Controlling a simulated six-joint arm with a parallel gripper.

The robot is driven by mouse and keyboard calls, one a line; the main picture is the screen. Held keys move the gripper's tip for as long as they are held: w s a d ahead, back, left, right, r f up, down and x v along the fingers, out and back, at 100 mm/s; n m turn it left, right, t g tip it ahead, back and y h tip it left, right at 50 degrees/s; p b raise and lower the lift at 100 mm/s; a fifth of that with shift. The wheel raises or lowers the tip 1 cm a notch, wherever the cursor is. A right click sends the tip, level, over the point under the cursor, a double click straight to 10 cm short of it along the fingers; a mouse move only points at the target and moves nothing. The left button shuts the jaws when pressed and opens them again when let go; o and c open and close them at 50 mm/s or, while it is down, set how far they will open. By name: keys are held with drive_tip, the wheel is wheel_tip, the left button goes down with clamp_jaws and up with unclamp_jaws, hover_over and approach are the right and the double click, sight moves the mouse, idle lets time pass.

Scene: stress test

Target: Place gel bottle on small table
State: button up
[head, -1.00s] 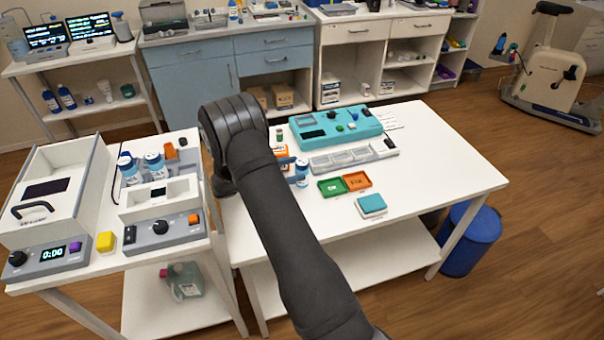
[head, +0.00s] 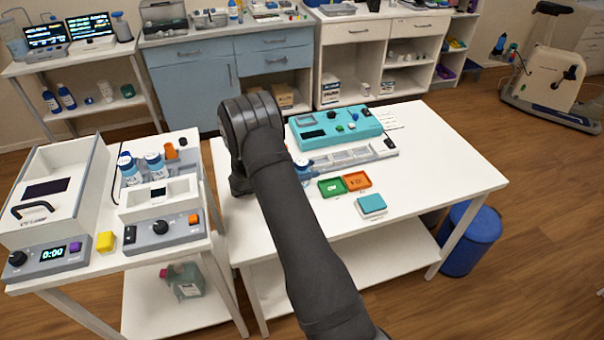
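A white bottle with a blue cap and blue band (head: 303,170) shows at the right edge of my arm, over the white table (head: 440,165); my arm partly covers it. Two similar blue-capped bottles (head: 154,166) stand in the grey-and-white device on the left table (head: 90,262). I cannot tell which is the gel bottle. My arm reaches over the white table's left part and bends down at its far end. The fingers of my gripper are hidden behind my arm, so I cannot tell whether they hold the partly covered bottle.
A teal device (head: 335,127) and a grey compartment tray (head: 352,156) stand at the back of the white table. Green (head: 331,187) and orange (head: 357,180) trays and a teal-topped box (head: 371,205) lie mid-table. The table's right side is clear.

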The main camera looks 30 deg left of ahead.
drive_tip(key=shift+c, duration=1.3)
drive_tip(key=shift+r, duration=0.55)
drive_tip(key=d+r, duration=1)
drive_tip(key=d, duration=0.2)
drive_tip(key=w+d+n+t+y, duration=0.2)
drive_tip(key=w+d+y, duration=0.1)
drive_tip(key=d, duration=0.7)
drive_tip(key=w+d+n+t+y, duration=0.2)
drive_tip(key=w+d+n+y, duration=0.1)
drive_tip(key=d, duration=0.7)
drive_tip(key=shift+w+d+n+y, duration=0.2)
drive_tip(key=shift+w+n+y, duration=0.1)
drive_tip(key=shift+w+y, duration=0.45)
